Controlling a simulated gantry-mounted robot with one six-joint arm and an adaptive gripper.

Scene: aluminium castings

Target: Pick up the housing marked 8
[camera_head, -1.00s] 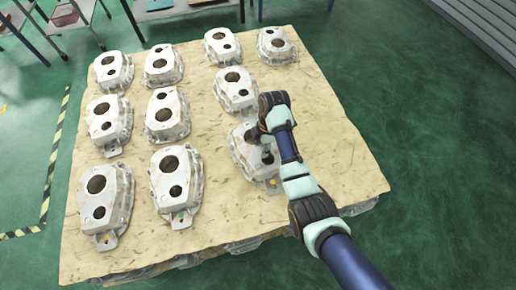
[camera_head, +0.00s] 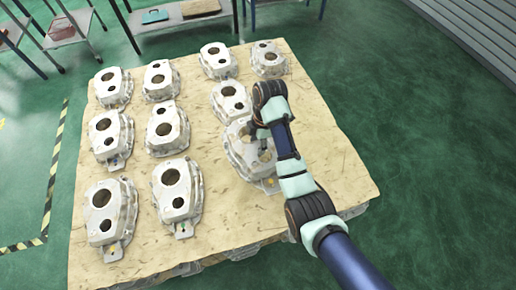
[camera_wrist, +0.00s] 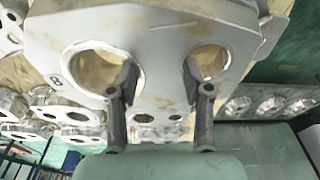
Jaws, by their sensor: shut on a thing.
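The housing marked 8 (camera_head: 239,155) is a pale cast aluminium part with two round holes, in the right column of the board in the head view. In the wrist view the same housing (camera_wrist: 165,45) fills the upper part, with a dark 8 at its left edge. My gripper (camera_head: 259,138) is over it. In the wrist view my gripper (camera_wrist: 158,82) has one finger in each hole, shut on the web between them. The housing appears raised a little above the board. My arm hides part of its right side in the head view.
Several similar housings stand in rows on the wooden board (camera_head: 225,215); one (camera_head: 231,102) is just behind the held one. Bare board lies to the left and in front. Shelves with trays (camera_head: 200,8) stand at the back. Green floor surrounds it.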

